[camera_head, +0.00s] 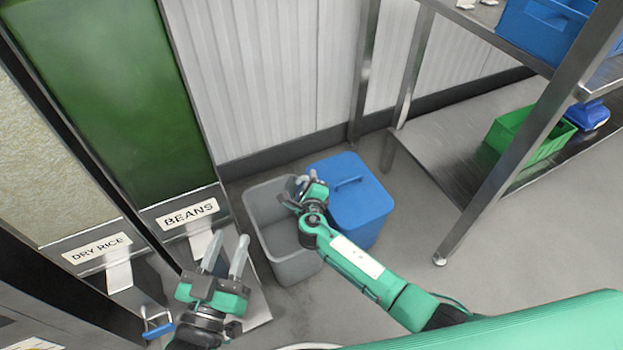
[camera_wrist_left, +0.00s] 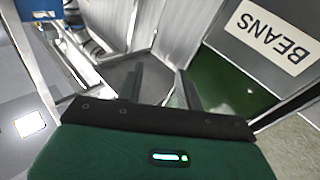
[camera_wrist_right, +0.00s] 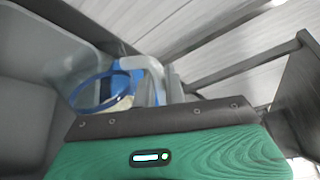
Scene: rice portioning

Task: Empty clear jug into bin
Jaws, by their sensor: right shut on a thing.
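The clear jug (camera_wrist_right: 155,72) shows in the right wrist view, with its pale handle between the fingers of my right gripper (camera_wrist_right: 160,92). A blue curved band shows beside the handle. My right gripper (camera_head: 300,188) is shut on the jug over the open grey bin (camera_head: 292,272). In the head view the jug is mostly hidden, and I cannot tell what it holds. The grey bin's wall also fills the left of the right wrist view (camera_wrist_right: 25,120). My left gripper (camera_head: 226,256) is open and empty, left of the bin and in front of the dispensers.
A blue lidded bin (camera_head: 365,215) stands directly right of the grey bin. The beans dispenser (camera_head: 187,213) and dry rice dispenser (camera_head: 97,248) stand at left. A metal shelf (camera_head: 455,165) with a green crate (camera_head: 540,145) is at right. Floor between is clear.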

